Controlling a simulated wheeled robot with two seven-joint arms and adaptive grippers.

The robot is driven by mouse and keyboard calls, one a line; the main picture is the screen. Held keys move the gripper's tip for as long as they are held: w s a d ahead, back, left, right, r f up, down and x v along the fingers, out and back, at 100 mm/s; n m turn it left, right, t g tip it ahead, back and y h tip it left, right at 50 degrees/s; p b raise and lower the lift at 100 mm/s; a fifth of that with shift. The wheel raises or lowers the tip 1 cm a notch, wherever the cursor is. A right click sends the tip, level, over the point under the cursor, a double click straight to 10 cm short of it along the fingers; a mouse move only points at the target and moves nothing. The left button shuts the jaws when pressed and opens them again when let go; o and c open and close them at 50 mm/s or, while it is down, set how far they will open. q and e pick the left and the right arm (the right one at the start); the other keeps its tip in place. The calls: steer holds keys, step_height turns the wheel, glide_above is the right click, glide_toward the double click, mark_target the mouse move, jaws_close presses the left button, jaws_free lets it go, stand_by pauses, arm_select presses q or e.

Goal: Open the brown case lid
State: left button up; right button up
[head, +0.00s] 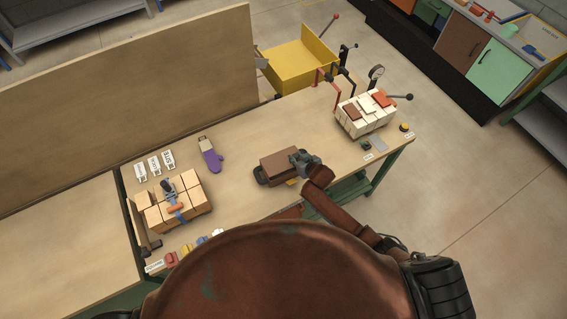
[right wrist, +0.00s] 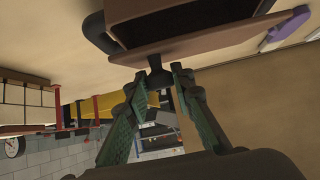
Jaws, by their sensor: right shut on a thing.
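The brown case (head: 281,165) stands near the middle of the workbench (head: 245,195), with dark parts low at its left side. My right gripper (head: 300,158) is at the case's right end. In the right wrist view, the right gripper (right wrist: 156,78) has its green fingers closing on a small dark knob (right wrist: 155,62). The knob joins the edge of a flat brown panel, which looks like the case lid (right wrist: 200,45). The dark case body shows behind this panel. My left gripper is not in view.
Stacked tan blocks with a clamp (head: 180,200) stand at the left. A pale brick stack (head: 364,115) and a gauge (head: 376,73) stand at the right. A yellow bin (head: 301,65) is beyond. The bench between is mostly clear.

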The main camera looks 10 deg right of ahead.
steer(key=shift+w+a+r+g+h, duration=0.2)
steer(key=shift+w+r+g, duration=0.25)
steer(key=shift+r+g, duration=0.15)
steer(key=shift+w+a+r+g+h, duration=0.1)
steer(key=shift+w+r+g+h, duration=0.1)
steer(key=shift+w+r+g, duration=0.35)
steer(key=shift+w+a+r+g+h, duration=0.3)
steer(key=shift+w+r+g, duration=0.15)
steer(key=shift+w+g, duration=0.45)
steer(key=shift+w+a+r+g+h, duration=0.25)
steer(key=shift+w+r+g, duration=0.25)
steer(key=shift+g, duration=0.55)
steer(key=shift+w+g+b, duration=0.35)
steer(key=shift+w+g, duration=0.05)
steer(key=shift+w, duration=0.05)
steer(key=shift+w+a+h+b, duration=0.15)
steer(key=shift+w+h+b, duration=0.1)
steer(key=shift+b, duration=0.2)
steer(key=shift+r+g, duration=0.2)
steer(key=shift+g, duration=0.1)
steer(key=shift+w+b, duration=0.15)
steer(key=shift+b, duration=0.15)
steer(key=shift+w+a+g+b, duration=0.2)
steer(key=shift+w+g+b, duration=0.55)
steer(key=shift+b, duration=1.95)
steer(key=shift+s, duration=0.1)
